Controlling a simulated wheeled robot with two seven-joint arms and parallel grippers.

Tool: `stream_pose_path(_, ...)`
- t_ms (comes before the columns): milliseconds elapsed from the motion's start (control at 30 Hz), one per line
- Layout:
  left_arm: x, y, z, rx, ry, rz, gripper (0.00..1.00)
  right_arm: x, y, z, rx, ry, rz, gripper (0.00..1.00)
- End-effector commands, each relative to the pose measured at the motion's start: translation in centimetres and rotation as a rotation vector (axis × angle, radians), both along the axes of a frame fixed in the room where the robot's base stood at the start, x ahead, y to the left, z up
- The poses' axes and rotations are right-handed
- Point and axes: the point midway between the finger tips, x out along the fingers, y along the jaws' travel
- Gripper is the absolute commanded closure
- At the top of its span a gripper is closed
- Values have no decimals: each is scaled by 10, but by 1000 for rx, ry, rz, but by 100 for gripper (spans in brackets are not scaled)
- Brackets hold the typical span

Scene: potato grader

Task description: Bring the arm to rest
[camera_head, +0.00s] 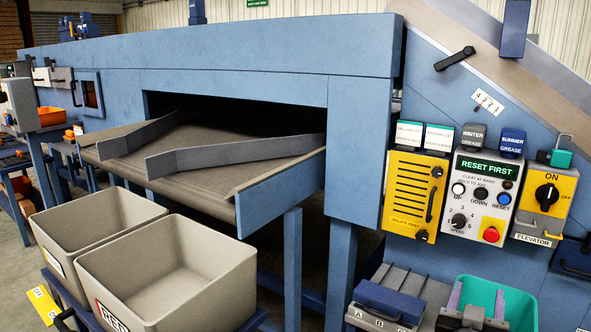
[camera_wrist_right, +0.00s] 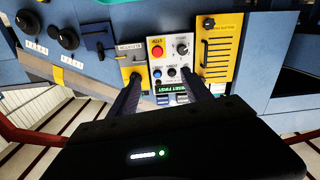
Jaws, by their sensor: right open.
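My right gripper (camera_head: 477,298) is at the bottom right of the head view, low in front of a teal bin. Its two fingers stand apart with nothing between them. In the right wrist view, the open fingers (camera_wrist_right: 162,88) point towards the control panel, which appears upside down. The panel has a white control box (camera_head: 483,198) with a red button, a yellow slotted box (camera_head: 412,192) and a yellow ON switch box (camera_head: 545,200). The gripper is below these boxes in the head view. My left gripper is not in view.
The teal bin (camera_head: 519,300) and a blue lidded case (camera_head: 390,300) are close to my right gripper. Two grey crates (camera_head: 165,290) stand at the lower left, below the grader's belt outlet (camera_head: 215,180). Blue frame legs (camera_head: 340,270) stand between.

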Motion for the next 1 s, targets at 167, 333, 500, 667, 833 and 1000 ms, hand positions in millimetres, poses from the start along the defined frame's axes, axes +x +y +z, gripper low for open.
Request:
stream_pose_path(167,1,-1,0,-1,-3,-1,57,13,18,-11,113,-20,90,43)
stream_pose_path(333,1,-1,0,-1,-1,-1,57,28,44,-42,236,17,193,43)
stream_pose_path(500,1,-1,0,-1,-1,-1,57,40,77,-92,366,111,293,43)
stream_pose_path(667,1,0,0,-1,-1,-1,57,39,118,-162,516,263,384,43)
stream_pose_path(833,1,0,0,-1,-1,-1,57,5,181,-272,717,543,472,43)
stream_pose_path(1000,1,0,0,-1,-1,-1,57,-66,236,-368,871,852,514,43)
